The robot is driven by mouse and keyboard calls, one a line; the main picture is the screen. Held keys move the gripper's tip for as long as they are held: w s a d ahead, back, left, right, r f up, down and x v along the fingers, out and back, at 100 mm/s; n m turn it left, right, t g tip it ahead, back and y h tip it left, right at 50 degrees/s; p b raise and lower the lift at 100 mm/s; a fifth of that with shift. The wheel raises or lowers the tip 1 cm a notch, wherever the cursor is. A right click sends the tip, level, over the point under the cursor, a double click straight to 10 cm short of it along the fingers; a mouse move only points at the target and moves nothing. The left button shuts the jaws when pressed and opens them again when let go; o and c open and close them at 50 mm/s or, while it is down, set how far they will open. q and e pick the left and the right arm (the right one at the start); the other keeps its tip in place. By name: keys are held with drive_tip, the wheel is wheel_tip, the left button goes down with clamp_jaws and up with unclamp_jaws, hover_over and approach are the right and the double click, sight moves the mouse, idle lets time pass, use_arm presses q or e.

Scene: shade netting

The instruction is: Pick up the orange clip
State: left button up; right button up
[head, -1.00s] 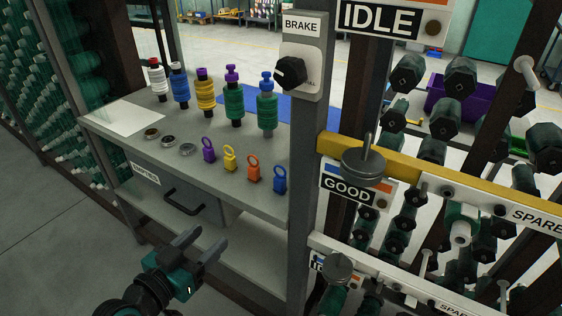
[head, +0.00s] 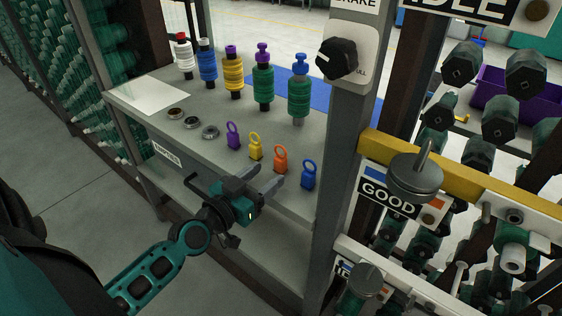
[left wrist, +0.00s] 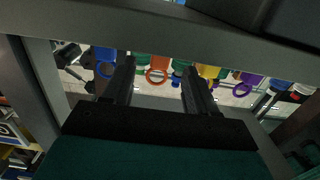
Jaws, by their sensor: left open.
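The orange clip (head: 280,160) stands on the grey shelf top (head: 215,150) near its front edge, between a yellow clip (head: 256,146) and a blue clip (head: 309,174). My left gripper (head: 264,177) is open and empty, in front of the shelf edge and just below and left of the orange clip in the head view. In the left wrist view the orange clip's ring (left wrist: 157,76) shows between the two open fingers (left wrist: 158,78), beyond them and apart. My right gripper is not in view.
A purple clip (head: 233,135) stands left of the yellow one. Several coloured spools (head: 263,85) stand behind the clips, and small round dishes (head: 192,122) lie left. A grey post (head: 345,130) with a black brake knob (head: 337,59) rises close on the right.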

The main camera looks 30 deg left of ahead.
sight(278, 164)
use_arm(q)
drive_tip(key=shift+w+d+p, duration=0.2)
drive_tip(key=shift+w+p, duration=0.15)
drive_tip(key=shift+w, duration=2.9)
drive_tip(key=shift+c, duration=0.3)
drive_tip(key=c, duration=1)
drive_tip(key=shift+o, duration=0.2)
drive_tip(key=shift+r, duration=0.2)
